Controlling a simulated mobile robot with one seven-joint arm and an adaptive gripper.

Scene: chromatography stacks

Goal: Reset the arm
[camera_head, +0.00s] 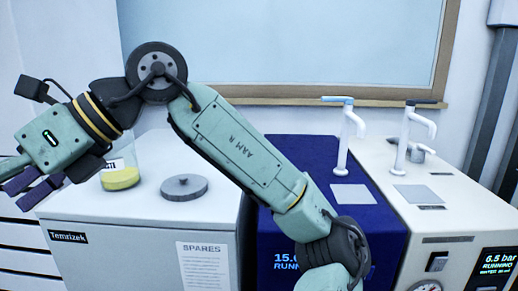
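My arm crosses the view from the lower middle up to an elbow joint at the upper left, then bends down to the left. My gripper (26,190) is at the left edge, with dark purple finger parts below its pale green housing. It is over the left side of the white cabinet, in front of a jar with yellow contents (121,179). The fingers are seen from the side and the housing runs to the picture's edge, so their opening is unclear. I see nothing held in it.
A white cabinet (130,240) carries the jar and a grey round lid (184,187). Right of it stand a blue unit (300,160) with a white tap (345,135) and a cream unit (455,205) with another tap (405,140). A framed panel (320,45) is on the wall behind.

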